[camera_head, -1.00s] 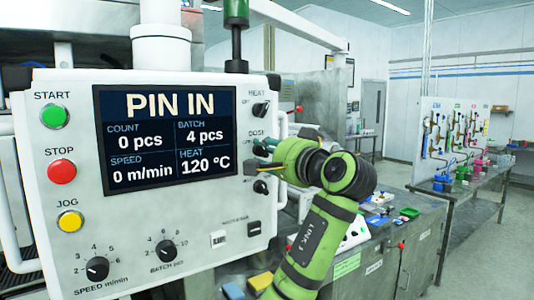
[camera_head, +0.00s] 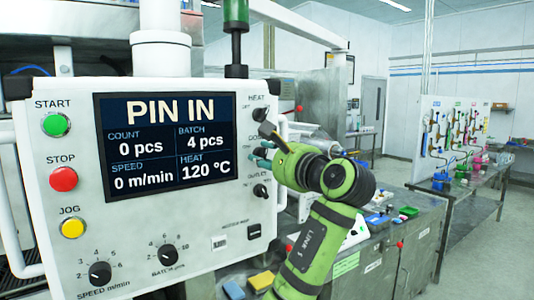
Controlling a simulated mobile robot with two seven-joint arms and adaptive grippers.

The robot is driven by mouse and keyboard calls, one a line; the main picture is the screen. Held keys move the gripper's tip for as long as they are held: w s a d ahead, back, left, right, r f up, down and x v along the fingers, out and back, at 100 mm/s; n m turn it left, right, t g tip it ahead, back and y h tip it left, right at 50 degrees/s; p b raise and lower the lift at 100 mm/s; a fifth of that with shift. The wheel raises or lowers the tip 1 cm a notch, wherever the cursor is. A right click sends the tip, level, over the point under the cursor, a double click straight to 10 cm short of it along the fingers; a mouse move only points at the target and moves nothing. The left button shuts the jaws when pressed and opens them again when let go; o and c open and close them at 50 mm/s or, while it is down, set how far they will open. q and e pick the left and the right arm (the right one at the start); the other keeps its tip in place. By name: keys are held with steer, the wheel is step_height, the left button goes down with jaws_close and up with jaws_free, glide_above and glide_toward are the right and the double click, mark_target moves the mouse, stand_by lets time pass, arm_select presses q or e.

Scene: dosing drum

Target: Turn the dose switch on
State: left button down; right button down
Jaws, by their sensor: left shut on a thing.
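The white control panel (camera_head: 75,110) fills the left of the head view. The dose switch, the middle of three black rotary switches on its right edge, is mostly hidden by my left gripper (camera_head: 263,146). Its label is also largely covered. My left gripper is at the panel face, shut on the dose switch, with one dark finger pointing up and left. I cannot make out the knob's angle. The green arm comes up from below right. My right gripper is not in view.
The heat switch (camera_head: 260,114) is just above the gripper and the outlet switch (camera_head: 261,191) just below. The display (camera_head: 168,147) reads PIN IN. A white handle (camera_head: 283,190) runs along the panel's right side. A workbench (camera_head: 385,255) stands behind the arm.

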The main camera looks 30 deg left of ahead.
arm_select(q)
steer(key=shift+m+p, duration=0.3)
steer(key=shift+m, duration=0.5)
steer(key=shift+r, duration=0.1)
steer(key=c, duration=0.9)
jaws_free()
steer(key=shift+s+a, duration=0.1)
steer(key=shift+a, duration=0.05)
steer(key=v, duration=1.2)
